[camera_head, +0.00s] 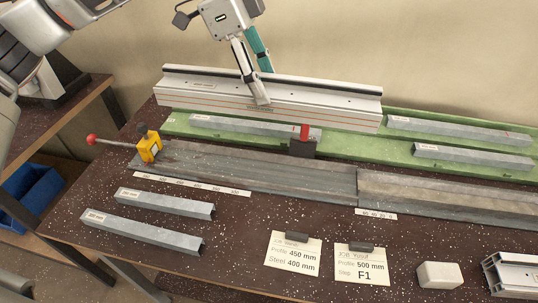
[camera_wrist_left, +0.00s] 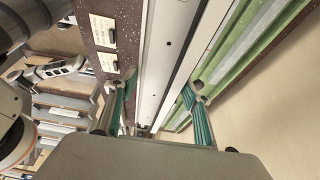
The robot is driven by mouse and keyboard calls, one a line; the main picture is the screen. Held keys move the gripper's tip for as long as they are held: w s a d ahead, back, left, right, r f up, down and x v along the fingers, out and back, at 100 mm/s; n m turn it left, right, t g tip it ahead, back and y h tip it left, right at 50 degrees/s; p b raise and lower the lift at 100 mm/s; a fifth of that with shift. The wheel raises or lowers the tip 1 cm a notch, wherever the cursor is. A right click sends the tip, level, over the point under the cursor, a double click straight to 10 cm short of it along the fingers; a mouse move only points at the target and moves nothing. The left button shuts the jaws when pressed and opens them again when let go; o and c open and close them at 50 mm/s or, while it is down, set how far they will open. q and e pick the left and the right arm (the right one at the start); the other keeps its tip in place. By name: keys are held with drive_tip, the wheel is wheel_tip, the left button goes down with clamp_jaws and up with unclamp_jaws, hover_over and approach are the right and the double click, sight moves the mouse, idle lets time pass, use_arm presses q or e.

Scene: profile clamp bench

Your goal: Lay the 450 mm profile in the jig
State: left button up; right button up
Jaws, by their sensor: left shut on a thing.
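My left gripper (camera_head: 261,88) is shut on a long pale aluminium profile (camera_head: 215,95) with orange stripes, one finger on its front face and one behind. In the left wrist view, both fingers (camera_wrist_left: 150,108) straddle the profile (camera_wrist_left: 152,55). It lies roughly level over the green tray, behind the jig; I cannot tell whether it touches the tray. Its length label is unreadable. The jig (camera_head: 300,176) is a grey steel channel with a yellow clamp block (camera_head: 150,147) at its left end and a dark block with a red knob (camera_head: 303,143) at its back. My right gripper is not in view.
Steel bars lie on the green tray (camera_head: 400,151) and two more (camera_head: 140,232) lie front left. Cards reading 450 mm (camera_head: 293,254) and 500 mm (camera_head: 361,264), a white block (camera_head: 439,275) and another profile (camera_head: 512,274) lie in front. The jig channel looks empty.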

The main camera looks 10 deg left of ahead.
use_arm(q)
wheel_tip(320, 180, down, 20)
drive_tip(key=shift+r+b, duration=0.2)
drive_tip(key=shift+b, duration=0.25)
drive_tip(key=shift+f, duration=0.1)
drive_tip(key=o, duration=1.6)
drive_tip(key=shift+f, duration=0.15)
drive_tip(key=v, duration=1.2)
drive_tip(key=shift+r, duration=0.25)
